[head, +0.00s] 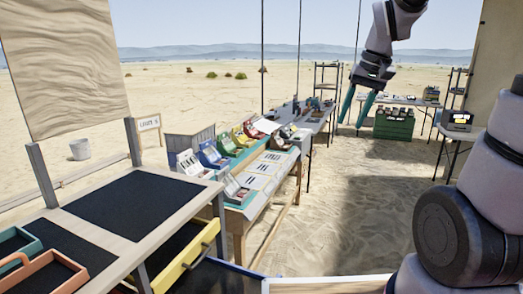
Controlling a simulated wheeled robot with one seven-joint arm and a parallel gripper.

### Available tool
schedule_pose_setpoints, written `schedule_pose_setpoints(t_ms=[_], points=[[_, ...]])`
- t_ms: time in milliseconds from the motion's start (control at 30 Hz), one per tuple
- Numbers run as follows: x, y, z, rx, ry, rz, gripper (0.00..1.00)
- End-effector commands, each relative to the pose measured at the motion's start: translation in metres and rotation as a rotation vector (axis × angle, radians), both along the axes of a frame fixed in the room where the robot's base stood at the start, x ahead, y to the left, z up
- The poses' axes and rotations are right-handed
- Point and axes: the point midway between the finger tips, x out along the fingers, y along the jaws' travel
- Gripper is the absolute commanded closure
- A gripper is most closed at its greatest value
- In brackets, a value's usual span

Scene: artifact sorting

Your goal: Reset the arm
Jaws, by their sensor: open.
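My gripper (358,103) hangs in the air at the upper right of the head view, with its fingers pointing down. Its two teal fingers are apart and nothing is between them. My arm's larger links fill the right edge of the view. The gripper is clear of the tables and appears in front of the sandy ground and the far tables.
A workbench (150,200) with dark mats, trays and an open yellow drawer (187,257) stands at the left. A long table (262,205) behind it carries several coloured boxes. A green crate (394,124) sits by a far table. Sandy ground in the middle is free.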

Motion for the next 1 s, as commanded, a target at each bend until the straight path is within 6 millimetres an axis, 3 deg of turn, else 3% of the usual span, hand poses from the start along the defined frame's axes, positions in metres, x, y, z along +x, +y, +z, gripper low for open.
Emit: schedule_pose_setpoints(t_ms=[200, 500, 700, 1000], points=[[-0.048, -0.008, 0.038, 0.011, -0.161, -0.1, 0.55], [-0.1, -0.016, 0.061, 0.053, -0.329, -0.208, 0.55], [-0.11, -0.018, 0.063, 0.067, -0.363, -0.231, 0.55], [-0.11, -0.018, 0.063, 0.068, -0.363, -0.232, 0.55]])
